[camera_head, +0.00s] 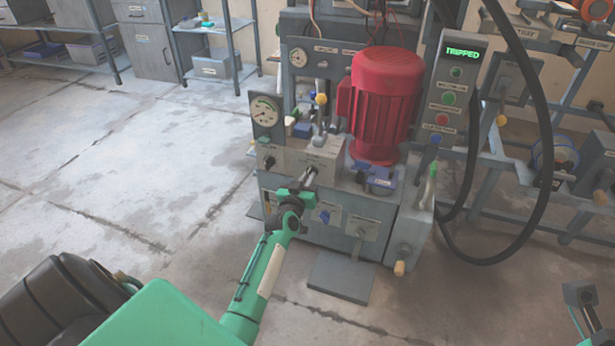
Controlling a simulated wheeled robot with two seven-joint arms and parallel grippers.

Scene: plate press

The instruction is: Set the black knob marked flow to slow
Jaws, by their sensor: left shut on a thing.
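My left gripper (311,177) reaches up from below to the front of a grey control box (325,150) on the machine. Its jaws are shut on a small part there, which they mostly hide. It appears to be the black flow knob, but its pointer and marks cannot be read. Another black knob (270,162) shows on the panel to the left, clear of the gripper. Part of my right arm's end (582,296) shows at the lower right edge, away from the machine; its jaw opening cannot be made out.
A red motor (385,100) stands behind the box. A dial gauge (265,113) is at left. A button panel (450,90) reads TRIPPED. Black hoses (545,120) hang at right. The left floor is clear.

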